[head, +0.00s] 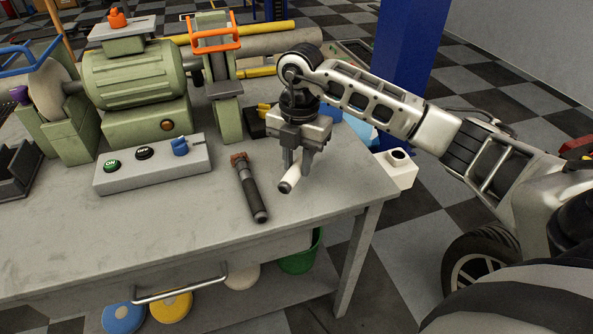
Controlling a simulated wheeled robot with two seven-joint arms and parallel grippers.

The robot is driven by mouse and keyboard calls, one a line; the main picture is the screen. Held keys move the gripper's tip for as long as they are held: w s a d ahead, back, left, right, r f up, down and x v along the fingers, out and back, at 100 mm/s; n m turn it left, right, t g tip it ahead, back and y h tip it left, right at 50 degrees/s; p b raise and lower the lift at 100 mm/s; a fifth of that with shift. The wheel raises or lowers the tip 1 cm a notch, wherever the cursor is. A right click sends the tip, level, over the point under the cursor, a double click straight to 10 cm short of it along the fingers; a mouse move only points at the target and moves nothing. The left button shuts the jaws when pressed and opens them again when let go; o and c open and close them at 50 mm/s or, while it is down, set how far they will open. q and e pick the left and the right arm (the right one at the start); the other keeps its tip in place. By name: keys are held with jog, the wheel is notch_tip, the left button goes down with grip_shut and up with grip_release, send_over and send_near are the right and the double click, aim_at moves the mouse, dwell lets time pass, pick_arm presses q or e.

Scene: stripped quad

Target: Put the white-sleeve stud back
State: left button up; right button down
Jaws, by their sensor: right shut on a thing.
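The white-sleeve stud (291,183) is a short white cylinder with a dark end. It is between the fingers of my right gripper (297,168), low over the bench top near its right front part. The gripper points down and is shut on the stud. I cannot tell whether the stud touches the bench. The fingers hide part of it. A white block with a dark round opening on top (403,176) shows at the right edge of the bench. My left gripper is not in view.
A dark-handled tool with a reddish tip (254,195) lies just left of the gripper. A grey control box (150,176) with buttons and a green bench grinder (140,85) stand farther left. The bench's (170,235) front is bare. A green bucket (300,258) is below.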

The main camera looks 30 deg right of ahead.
aim_at(297, 162)
jog(key=shift+w+f, duration=0.2)
jog(key=shift+f, duration=1.65)
jog(key=c, duration=1.2)
grip_release()
jog(key=shift+o, duration=0.2)
jog(key=r, duration=1.2)
jog(key=shift+w+d, duration=0.25)
jog(key=shift+d, duration=0.1)
